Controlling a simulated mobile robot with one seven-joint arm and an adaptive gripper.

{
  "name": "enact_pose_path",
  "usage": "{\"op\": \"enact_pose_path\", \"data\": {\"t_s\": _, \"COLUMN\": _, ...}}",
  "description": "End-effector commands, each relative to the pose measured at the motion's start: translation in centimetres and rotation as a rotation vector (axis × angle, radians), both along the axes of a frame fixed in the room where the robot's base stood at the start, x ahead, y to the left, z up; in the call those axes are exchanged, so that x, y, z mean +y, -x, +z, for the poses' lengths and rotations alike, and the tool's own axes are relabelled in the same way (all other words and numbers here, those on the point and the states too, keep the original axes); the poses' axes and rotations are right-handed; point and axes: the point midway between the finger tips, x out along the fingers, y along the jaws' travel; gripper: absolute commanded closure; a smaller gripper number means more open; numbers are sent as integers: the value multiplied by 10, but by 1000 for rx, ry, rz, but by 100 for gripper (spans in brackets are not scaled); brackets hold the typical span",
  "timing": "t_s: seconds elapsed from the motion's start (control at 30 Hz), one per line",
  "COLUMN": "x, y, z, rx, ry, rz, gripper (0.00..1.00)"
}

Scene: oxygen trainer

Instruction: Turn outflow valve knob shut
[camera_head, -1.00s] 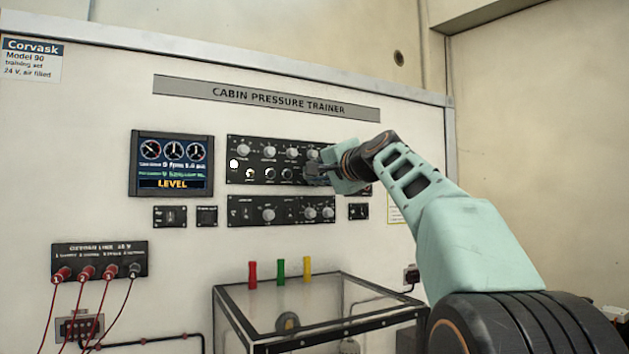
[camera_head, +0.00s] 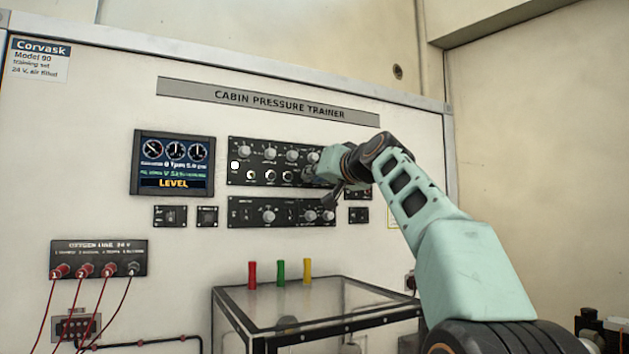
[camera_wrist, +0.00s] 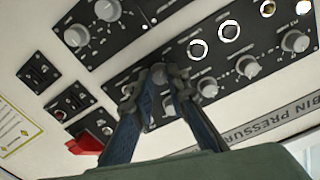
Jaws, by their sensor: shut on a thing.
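My gripper (camera_head: 318,182) is at the right end of the upper black panel (camera_head: 233,178), at its lower row. In the wrist view my gripper (camera_wrist: 152,82) has its two dark blue fingers closed around a small grey knob (camera_wrist: 158,73). The fingers cover much of this knob, so its pointer cannot be read. The labels are too small to tell which is the outflow valve knob. In the head view my wrist hides the gripped knob.
Neighbouring knobs (camera_wrist: 208,87) and white-ringed knobs (camera_wrist: 197,50) sit close by. A lower panel (camera_head: 243,219) is just below. A red switch cover (camera_wrist: 88,141) is beside the fingers. The screen (camera_head: 173,163) reads LEVEL. A glass-topped case (camera_head: 350,298) stands below.

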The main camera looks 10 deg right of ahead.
Motion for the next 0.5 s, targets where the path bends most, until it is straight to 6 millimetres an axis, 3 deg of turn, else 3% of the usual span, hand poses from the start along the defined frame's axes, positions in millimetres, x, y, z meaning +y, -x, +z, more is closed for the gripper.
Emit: {"op": "enact_pose_path", "data": {"t_s": 0.5, "x": 0, "y": 0, "z": -1, "rx": -39, "ry": 125, "rz": 0, "gripper": 100}}
